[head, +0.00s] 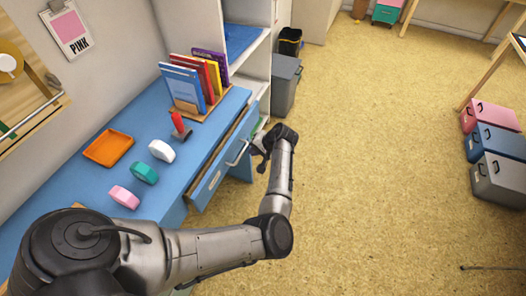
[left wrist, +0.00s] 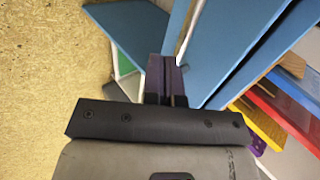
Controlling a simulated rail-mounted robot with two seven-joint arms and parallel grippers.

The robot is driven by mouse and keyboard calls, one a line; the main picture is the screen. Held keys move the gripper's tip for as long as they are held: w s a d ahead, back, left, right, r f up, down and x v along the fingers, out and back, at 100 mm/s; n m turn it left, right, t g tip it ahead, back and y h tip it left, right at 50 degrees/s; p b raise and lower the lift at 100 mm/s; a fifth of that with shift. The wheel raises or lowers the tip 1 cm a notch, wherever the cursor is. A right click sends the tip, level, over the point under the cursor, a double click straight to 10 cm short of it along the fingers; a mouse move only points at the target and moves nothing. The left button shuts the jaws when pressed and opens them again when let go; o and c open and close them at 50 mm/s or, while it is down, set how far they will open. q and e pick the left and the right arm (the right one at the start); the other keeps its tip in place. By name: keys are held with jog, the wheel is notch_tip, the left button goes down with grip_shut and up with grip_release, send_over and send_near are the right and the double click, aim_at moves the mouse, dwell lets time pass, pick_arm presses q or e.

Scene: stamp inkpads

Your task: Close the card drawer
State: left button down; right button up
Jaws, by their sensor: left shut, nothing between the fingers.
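The card drawer (head: 213,181) is in the front of the blue desk in the head view. It stands partly open, with a strip of its brown inside showing behind the blue front. A pale bar handle (head: 238,154) is on the front. My left gripper (head: 257,152) is just outside the drawer front, near the handle; I cannot tell whether it touches. In the left wrist view the gripper's fingers (left wrist: 167,78) are together and empty, close beside a long blue panel (left wrist: 235,50). My right gripper is not in view.
The blue desk (head: 85,170) holds an orange tray (head: 108,148), a red-handled stamp (head: 180,126), a white, a teal and a pink pad, and a book rack. White shelves and a grey bin (head: 285,84) stand beyond.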

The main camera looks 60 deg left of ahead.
aim_at(236, 147)
pick_arm(q)
jog(key=shift+s+a+f, duration=0.15)
jog(key=shift+s+a, duration=0.25)
jog(key=shift+a, duration=0.4)
jog(key=s+a+p, duration=0.1)
jog(key=a+p, duration=0.1)
jog(key=a, duration=0.1)
jog(key=s+a+p, duration=0.1)
jog(key=p, duration=0.1)
jog(key=shift+s+a+r, duration=0.15)
jog(key=shift+s+r, duration=0.05)
jog(key=shift+s, duration=0.15)
jog(key=shift+f, duration=0.25)
